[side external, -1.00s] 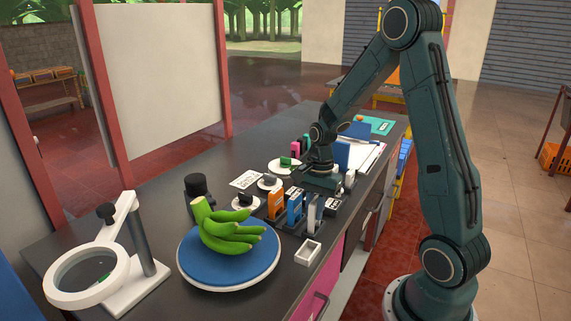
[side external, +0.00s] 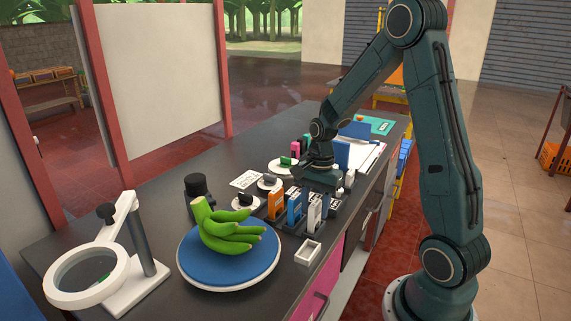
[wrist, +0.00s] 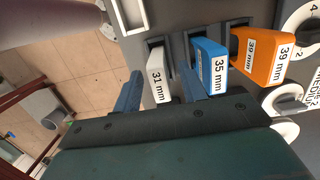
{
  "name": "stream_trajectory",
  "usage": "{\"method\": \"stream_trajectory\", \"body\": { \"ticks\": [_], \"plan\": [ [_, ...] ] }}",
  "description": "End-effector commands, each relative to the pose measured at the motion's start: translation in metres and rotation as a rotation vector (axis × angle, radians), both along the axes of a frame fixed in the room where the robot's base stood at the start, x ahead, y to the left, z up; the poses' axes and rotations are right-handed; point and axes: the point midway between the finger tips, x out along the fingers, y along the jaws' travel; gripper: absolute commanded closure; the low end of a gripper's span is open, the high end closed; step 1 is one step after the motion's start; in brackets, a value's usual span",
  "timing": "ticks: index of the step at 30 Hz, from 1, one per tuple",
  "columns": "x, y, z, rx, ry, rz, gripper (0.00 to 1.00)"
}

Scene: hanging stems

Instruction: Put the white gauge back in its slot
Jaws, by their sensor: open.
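The white gauge (side external: 313,216), labelled 31 mm in the wrist view (wrist: 158,78), stands upright in the dark rack (wrist: 225,14), in the slot at the end of the row. The blue 35 mm gauge (side external: 294,209) and the orange 39 mm gauge (side external: 275,204) stand beside it, also in the wrist view (wrist: 209,65) (wrist: 259,56). My gripper (wrist: 162,88) is open and empty. Its fingers are on either side of the white gauge in the wrist view, with gaps showing. In the side view my gripper (side external: 321,187) is above and just behind the gauge. The foot of the gauge is partly hidden.
A small white open box (side external: 308,252) stands in front of the rack near the counter edge. Green bananas (side external: 228,232) lie on a blue round plate (side external: 229,277) to the left. A ring magnifier stand (side external: 86,277) is at the far left.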

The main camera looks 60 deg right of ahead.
Motion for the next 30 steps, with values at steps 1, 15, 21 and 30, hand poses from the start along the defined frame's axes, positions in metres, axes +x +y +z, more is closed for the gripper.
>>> {"method": "stream_trajectory", "body": {
  "ticks": [1,15,21,30],
  "plan": [
    [0.000,-0.001,0.006,-0.002,-0.003,0.000,0.58],
    [0.000,-0.010,0.082,-0.002,-0.003,0.000,0.58],
    [0.000,-0.013,0.108,-0.001,-0.002,-0.001,0.58],
    [0.000,-0.015,0.122,0.000,0.000,0.000,0.58]
  ]
}}
